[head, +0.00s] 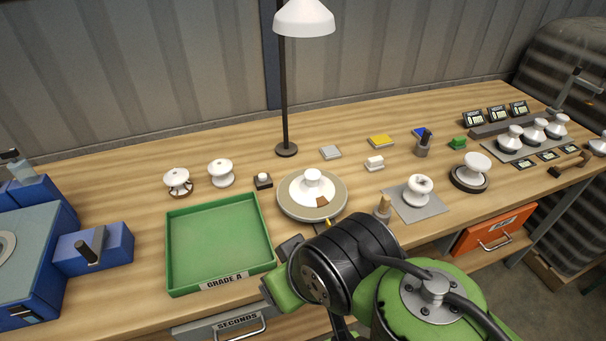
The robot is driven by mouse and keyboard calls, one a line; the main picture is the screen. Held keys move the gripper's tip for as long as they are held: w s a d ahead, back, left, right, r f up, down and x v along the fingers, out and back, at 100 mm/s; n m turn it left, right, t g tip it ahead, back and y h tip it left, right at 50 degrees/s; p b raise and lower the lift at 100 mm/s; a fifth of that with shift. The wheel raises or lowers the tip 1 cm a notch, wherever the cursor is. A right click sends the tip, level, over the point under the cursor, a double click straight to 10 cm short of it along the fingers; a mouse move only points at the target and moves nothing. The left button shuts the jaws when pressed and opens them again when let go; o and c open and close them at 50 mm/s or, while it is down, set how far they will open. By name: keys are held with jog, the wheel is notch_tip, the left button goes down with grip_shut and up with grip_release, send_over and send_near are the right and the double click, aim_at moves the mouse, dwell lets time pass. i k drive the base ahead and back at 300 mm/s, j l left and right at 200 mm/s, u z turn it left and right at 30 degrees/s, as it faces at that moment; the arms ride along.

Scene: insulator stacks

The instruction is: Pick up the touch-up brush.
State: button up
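I cannot tell for sure which thing is the touch-up brush. A grey cup (421,151) with a dark upright handle (426,135) stands at the back right of the bench. A small tan upright piece (383,207) stands near the front edge, just behind my arm. A thin yellow-orange tip (328,223) shows beside it, mostly hidden by my arm. My gripper (281,268) is low at the bench front, by the green tray's right edge. Its fingers are largely hidden by my wrist, so its opening is unclear.
The green tray (258,205) marked Grade A is empty. A round turntable (335,202) holds a white insulator (312,181). Another insulator (418,189) sits on a grey mat (431,212). A lamp (285,150) stands behind. An orange drawer (490,233) is at right.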

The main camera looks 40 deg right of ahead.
aim_at(385, 201)
jog(key=z, duration=0.4)
jog(key=k+z, duration=0.1)
jog(key=z, duration=0.65)
jog(key=k+l+z, duration=0.1)
jog(key=z, duration=0.3)
